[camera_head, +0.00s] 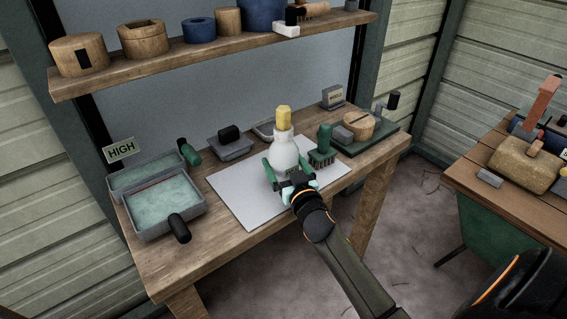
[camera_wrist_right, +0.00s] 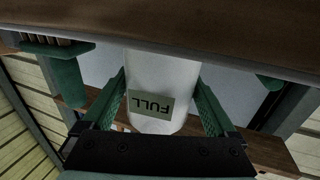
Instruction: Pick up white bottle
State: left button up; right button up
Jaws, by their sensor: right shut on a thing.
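The white bottle (camera_head: 284,152) with a yellow top stands upright over the white sheet (camera_head: 238,196) on the wooden bench. My right gripper (camera_head: 287,172) comes in from the front, with its green fingers on either side of the bottle's body, shut on it. In the right wrist view the bottle (camera_wrist_right: 160,75) sits between both green fingers and its "FULL" label appears upside down. The gripper hides the bottle's base in the head view, so I cannot tell whether it touches the sheet. My left gripper is not in view.
A green brush (camera_head: 323,148) stands close to the bottle's right. Grey trays (camera_head: 168,223) lie at the bench's left, and a green-based block stand (camera_head: 366,140) is at its right. A shelf (camera_head: 210,52) with several containers runs above. A second table (camera_head: 480,195) stands right.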

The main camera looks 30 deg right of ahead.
aim_at(284, 151)
grip_shut()
jog(key=shift+r, duration=0.1)
jog(key=shift+r, duration=0.5)
notch_tip(284, 151, up, 3)
jog(key=shift+s+a+f+p, duration=0.1)
jog(key=shift+s+p, duration=0.05)
jog(key=shift+p, duration=0.5)
jog(key=s+r, duration=0.1)
jog(key=r, duration=0.1)
jog(key=s+a+r+p, duration=0.1)
jog(key=s+r, duration=0.1)
jog(key=s+r+p, duration=0.1)
jog(key=r, duration=0.1)
jog(key=shift+s+a, duration=0.3)
jog(key=shift+a, duration=0.05)
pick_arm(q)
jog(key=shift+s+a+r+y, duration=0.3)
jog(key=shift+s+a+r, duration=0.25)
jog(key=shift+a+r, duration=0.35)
pick_arm(e)
jog(key=s+a+r, duration=0.3)
jog(key=s, duration=0.5)
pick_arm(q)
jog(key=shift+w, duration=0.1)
pick_arm(e)
jog(key=shift+s+r, duration=0.1)
